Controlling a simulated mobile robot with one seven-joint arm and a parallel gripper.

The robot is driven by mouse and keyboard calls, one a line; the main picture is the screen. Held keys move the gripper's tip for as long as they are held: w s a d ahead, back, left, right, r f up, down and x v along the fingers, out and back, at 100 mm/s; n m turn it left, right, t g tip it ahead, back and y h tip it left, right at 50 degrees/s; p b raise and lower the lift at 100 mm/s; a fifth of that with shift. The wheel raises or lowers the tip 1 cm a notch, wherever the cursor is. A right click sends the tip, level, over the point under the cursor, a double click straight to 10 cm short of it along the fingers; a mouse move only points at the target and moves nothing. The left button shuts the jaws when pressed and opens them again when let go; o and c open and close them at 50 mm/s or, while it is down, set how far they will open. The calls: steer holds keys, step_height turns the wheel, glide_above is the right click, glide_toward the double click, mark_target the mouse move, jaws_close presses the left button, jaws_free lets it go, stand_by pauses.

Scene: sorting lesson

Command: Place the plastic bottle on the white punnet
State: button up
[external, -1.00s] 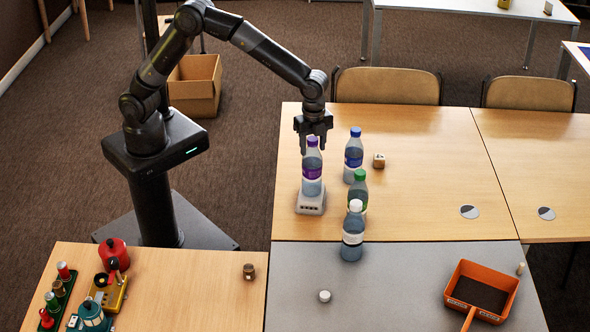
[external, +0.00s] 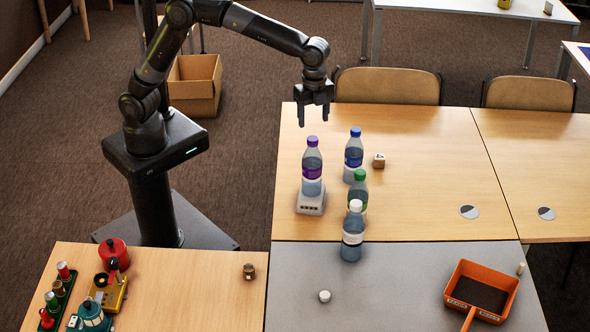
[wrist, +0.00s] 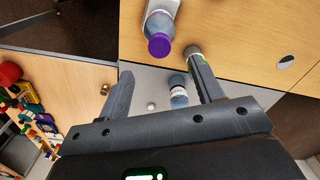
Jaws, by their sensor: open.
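A plastic bottle with a purple cap and purple label (external: 312,167) stands upright on the small white punnet (external: 310,205), which shows in front of and around the bottle's base. The bottle also shows in the wrist view (wrist: 160,36), cap toward the camera, with a pale edge of the punnet (wrist: 167,4) behind it. My gripper (external: 314,119) is open and empty above the purple cap, with a clear gap between the fingertips and the cap. The bottle's underside is hidden, so its exact seat in the punnet cannot be seen.
Blue-capped (external: 354,157), green-capped (external: 359,190) and white-capped (external: 353,234) bottles stand close to the right. An orange dustpan-like tray (external: 509,288) is at the front right. The right half of the wooden table is largely clear.

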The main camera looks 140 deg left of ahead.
steer(key=s+d+r+n+t, duration=0.1)
steer(key=s+d+r, duration=0.45)
steer(key=d, duration=0.35)
steer(key=s+d+r+n+t, duration=0.1)
steer(key=s+d+r+t, duration=0.1)
steer(key=s+d+r, duration=0.45)
steer(key=s+d+f+t, duration=0.1)
steer(key=s+d+f, duration=0.2)
steer(key=s+d, duration=0.3)
steer(key=s+d+f+n+t, duration=0.1)
steer(key=s+d+f, duration=0.2)
steer(key=s, duration=0.9)
steer(key=d, duration=0.3)
steer(key=shift+s+d+f+n+t, duration=0.25)
steer(key=shift+s+d+n+t, duration=0.05)
steer(key=shift+d, duration=0.1)
